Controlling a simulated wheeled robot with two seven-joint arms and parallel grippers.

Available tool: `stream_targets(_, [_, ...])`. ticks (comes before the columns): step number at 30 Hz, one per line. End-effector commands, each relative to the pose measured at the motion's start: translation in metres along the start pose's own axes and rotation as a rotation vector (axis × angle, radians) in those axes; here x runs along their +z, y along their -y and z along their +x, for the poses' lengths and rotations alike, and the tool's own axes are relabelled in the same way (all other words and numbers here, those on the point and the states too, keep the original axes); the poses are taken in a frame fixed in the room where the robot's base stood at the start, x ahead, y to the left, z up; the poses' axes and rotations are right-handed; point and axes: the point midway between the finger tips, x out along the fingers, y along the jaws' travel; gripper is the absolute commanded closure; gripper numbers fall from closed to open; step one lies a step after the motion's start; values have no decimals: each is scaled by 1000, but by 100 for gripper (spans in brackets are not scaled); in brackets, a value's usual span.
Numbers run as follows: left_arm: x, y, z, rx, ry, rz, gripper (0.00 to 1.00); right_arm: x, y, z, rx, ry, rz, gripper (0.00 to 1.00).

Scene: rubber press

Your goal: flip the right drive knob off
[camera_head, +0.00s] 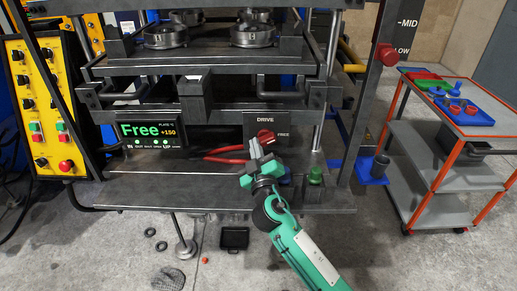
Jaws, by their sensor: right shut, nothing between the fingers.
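The red drive knob (265,137) sits on the dark panel labelled DRIVE at the right of the press front, with the word FREE beside it. My right gripper (254,152) is shut and empty, just below the knob and slightly left of it. Its fingertips are close to the knob; I cannot tell whether they touch it. The green right arm comes up from the bottom. The display (148,134) at the left of the press reads Free and +150. My left gripper is not in view.
Red-handled pliers (226,158) lie on the press ledge left of my gripper. A green button (315,175) stands right of it. A yellow control box (40,105) is at the left. A cart (440,150) with trays stands at the right. Small parts lie on the floor.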

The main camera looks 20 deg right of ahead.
Motion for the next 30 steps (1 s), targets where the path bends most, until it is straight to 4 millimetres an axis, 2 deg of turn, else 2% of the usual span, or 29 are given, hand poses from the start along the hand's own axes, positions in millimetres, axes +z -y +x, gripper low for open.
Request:
stream_targets(1, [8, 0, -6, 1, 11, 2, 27, -1, -1, 4, -16, 3, -43, 100])
stream_targets(21, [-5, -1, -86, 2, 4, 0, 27, 12, 5, 4, -219, 1, -622, 100])
stream_targets(30, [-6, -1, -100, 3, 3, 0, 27, 21, 7, 1, -280, 2, -797, 100])
